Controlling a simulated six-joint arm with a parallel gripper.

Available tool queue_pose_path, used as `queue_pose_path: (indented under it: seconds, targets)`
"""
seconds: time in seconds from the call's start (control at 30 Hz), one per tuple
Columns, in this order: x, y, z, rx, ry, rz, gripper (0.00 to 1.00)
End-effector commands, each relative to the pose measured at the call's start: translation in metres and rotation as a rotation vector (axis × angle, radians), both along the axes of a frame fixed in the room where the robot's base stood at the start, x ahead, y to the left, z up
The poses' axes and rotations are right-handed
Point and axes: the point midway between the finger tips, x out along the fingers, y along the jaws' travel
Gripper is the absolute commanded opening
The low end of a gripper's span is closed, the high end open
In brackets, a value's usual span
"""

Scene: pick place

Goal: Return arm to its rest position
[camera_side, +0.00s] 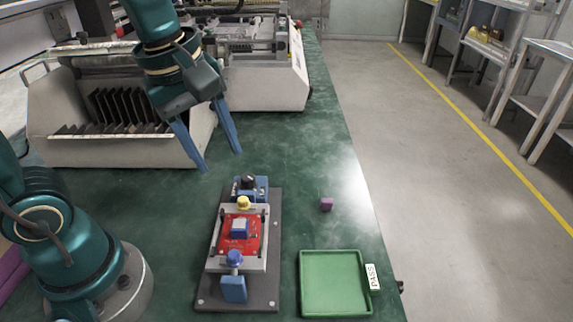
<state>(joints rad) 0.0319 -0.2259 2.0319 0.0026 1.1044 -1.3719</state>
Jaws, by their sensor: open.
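My gripper (221,160) hangs at the upper middle with its two blue fingers spread apart. It is open, and nothing shows between the fingers. It is above the green table, behind the test fixture (270,275) in the picture. The fixture is a dark plate with a red board (254,243), blue and yellow knobs and blue blocks. My gripper touches nothing that I can see.
A green tray (304,285) with a PASS label (373,277) stands right of the fixture. A small purple block (326,204) lies behind the tray. A metal rack box (45,105) and a machine (262,88) stand at the back. The green table (310,165) is clear around the purple block.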

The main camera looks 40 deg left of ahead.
Motion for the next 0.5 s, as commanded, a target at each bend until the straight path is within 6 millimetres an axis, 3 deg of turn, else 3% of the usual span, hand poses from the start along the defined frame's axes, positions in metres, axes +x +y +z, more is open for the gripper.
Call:
queue_pose_path:
  seconds: [0.23, 0.5]
  targets:
    - [-0.039, 0.005, 0.005, 0.184, -0.186, -0.535, 0.52]
    - [-0.057, 0.006, -0.012, 0.409, -0.230, -1.077, 0.52]
